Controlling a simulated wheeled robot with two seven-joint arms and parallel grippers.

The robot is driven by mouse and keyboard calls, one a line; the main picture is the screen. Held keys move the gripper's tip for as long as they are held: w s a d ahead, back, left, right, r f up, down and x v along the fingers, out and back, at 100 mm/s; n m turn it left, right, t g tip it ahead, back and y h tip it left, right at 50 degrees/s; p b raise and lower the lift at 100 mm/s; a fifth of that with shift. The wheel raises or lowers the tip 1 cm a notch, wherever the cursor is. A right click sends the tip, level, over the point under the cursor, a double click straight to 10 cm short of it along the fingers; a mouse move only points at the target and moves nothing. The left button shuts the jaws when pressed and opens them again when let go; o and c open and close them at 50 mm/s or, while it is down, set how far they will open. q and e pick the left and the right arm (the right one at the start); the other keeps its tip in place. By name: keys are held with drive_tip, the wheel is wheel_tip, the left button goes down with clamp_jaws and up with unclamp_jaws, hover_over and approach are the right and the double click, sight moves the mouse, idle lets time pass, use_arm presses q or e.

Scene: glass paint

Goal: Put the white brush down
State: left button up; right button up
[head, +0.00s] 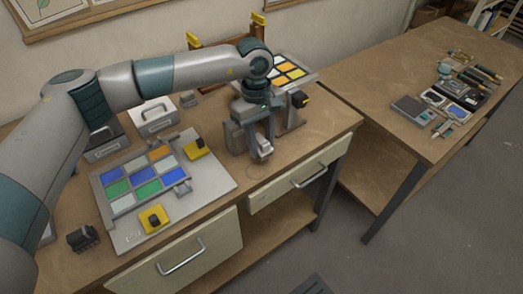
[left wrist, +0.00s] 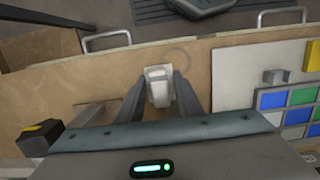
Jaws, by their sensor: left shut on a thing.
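My left gripper (head: 260,148) is near the front edge of the bench, right of the glass panel. It points down and is shut on the white brush (head: 264,147). The brush also shows between the two fingers in the left wrist view (left wrist: 158,84), pale with a grey part, near a faint ring mark on the wood. I cannot tell whether the brush touches the bench top. My right gripper is in neither view.
The glass panel (head: 213,181) with blue, green, white and orange panes lies left on the workbench (head: 335,118), with yellow-and-black clamps (head: 154,219). A framed colour sample (head: 303,72) stands behind. A second table (head: 370,93) holds several tools at right.

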sight(261, 151)
use_arm(q)
drive_tip(key=shift+f+p, duration=1.1)
drive_tip(key=shift+f, duration=0.85)
drive_tip(key=shift+f, duration=0.1)
drive_tip(key=o, duration=1)
